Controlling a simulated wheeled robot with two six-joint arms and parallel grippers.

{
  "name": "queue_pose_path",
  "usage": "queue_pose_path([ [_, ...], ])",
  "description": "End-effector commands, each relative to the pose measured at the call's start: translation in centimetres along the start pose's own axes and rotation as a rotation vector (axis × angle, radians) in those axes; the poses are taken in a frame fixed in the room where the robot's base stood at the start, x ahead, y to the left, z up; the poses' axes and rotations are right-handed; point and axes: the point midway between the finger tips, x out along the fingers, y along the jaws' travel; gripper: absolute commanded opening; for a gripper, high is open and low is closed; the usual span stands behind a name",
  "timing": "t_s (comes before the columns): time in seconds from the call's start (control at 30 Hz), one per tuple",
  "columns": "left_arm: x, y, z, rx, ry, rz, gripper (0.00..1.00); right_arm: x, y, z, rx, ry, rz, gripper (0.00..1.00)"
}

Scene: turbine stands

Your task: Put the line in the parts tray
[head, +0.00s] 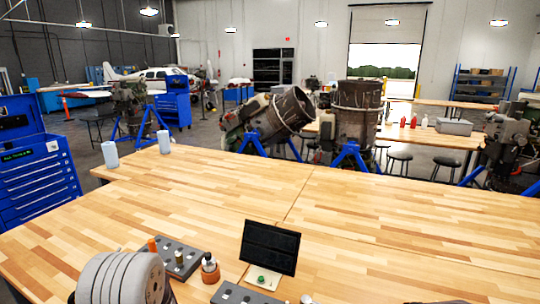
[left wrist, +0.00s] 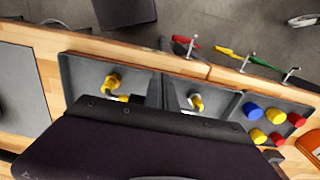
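I cannot pick out the line for certain. In the left wrist view a red, a yellow and a green slim piece (left wrist: 224,50) show near metal pegs at the table edge. Shallow dark grey trays (left wrist: 70,75) there hold yellow-and-metal fittings (left wrist: 112,80). I cannot tell which tray is the parts tray. A large dark body, apparently my left gripper (left wrist: 150,135), fills the lower middle of that view. My right gripper is not in view.
The head view shows a dark screen (head: 269,247), a grey block with small parts (head: 168,262), and two pale cups (head: 110,154) at the far left. The middle of the wooden table (head: 200,205) is clear.

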Motion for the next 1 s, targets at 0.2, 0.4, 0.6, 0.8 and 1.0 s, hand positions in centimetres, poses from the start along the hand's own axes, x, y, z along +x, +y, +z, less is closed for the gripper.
queue_pose_path([
  [0.2, 0.0, 0.0, 0.0, 0.000, 0.000, 0.000, 0.00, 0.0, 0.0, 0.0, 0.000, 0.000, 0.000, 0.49],
  [0.4, 0.0, 0.0, -0.8, 0.000, 0.001, 0.000, 0.00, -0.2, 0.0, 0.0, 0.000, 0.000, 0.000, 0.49],
  [0.6, 0.0, 0.0, -1.7, 0.001, 0.000, 0.000, 0.00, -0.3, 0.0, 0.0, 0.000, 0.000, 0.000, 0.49],
  [0.8, 0.0, 0.0, -2.7, 0.000, 0.001, 0.000, 0.00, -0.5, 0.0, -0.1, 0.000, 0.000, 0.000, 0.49],
  [1.0, 0.0, 0.0, -3.7, 0.001, 0.001, 0.000, 0.00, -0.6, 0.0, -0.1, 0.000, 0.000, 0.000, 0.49],
])
